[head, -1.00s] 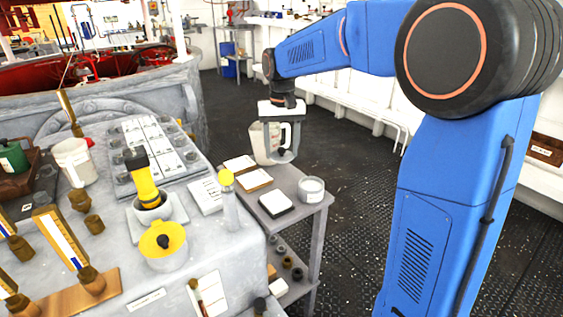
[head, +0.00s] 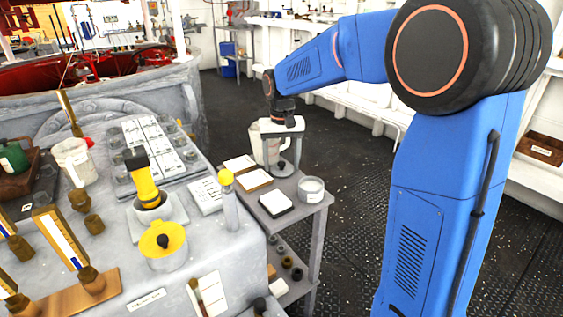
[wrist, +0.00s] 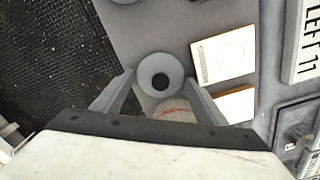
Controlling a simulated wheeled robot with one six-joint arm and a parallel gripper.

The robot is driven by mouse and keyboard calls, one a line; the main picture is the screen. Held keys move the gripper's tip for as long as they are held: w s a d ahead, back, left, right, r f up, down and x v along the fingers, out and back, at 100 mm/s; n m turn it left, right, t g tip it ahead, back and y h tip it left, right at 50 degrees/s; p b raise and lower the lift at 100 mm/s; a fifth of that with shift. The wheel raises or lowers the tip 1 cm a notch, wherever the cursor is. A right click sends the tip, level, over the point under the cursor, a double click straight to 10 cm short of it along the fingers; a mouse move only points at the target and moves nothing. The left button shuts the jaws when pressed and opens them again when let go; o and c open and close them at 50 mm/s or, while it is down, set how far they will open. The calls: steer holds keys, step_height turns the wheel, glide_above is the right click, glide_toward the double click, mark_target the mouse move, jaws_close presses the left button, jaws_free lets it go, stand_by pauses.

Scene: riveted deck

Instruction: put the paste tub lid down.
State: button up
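My gripper (head: 284,168) points down at the far end of the grey side stand (head: 313,207). It is shut on the paste tub lid, a small round grey piece with a dark centre, seen between the fingertips in the wrist view (wrist: 160,73). In the head view the lid is small and partly hidden by the fingers. It is low, near the stand top; I cannot tell whether it touches. A round grey-white tub (head: 311,189) stands at the right edge of the stand.
Flat cards (head: 256,179) and a white pad (head: 275,203) lie nearer on the stand. A cluttered grey bench with a yellow-topped pot (head: 163,246) is at left. Dark deck floor is open beyond the stand.

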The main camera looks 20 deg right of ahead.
mark_target(282, 162)
step_height(282, 162, up, 12)
steer(key=s+d+f+t, duration=0.1)
steer(key=s+d, duration=0.1)
steer(key=s, duration=0.7)
steer(key=s+d+t, duration=0.1)
steer(key=s+d, duration=0.1)
steer(key=s, duration=0.6)
steer(key=s+d+f+n+t, duration=0.1)
steer(key=s+f, duration=0.4)
steer(key=s, duration=0.3)
steer(key=s+d+f+t, duration=0.1)
steer(key=s+d+f, duration=0.1)
steer(key=s+f, duration=0.3)
steer(key=s, duration=0.4)
steer(key=shift+f+n+t, duration=0.25)
steer(key=shift+n+t, duration=0.15)
steer(key=shift+a, duration=0.15)
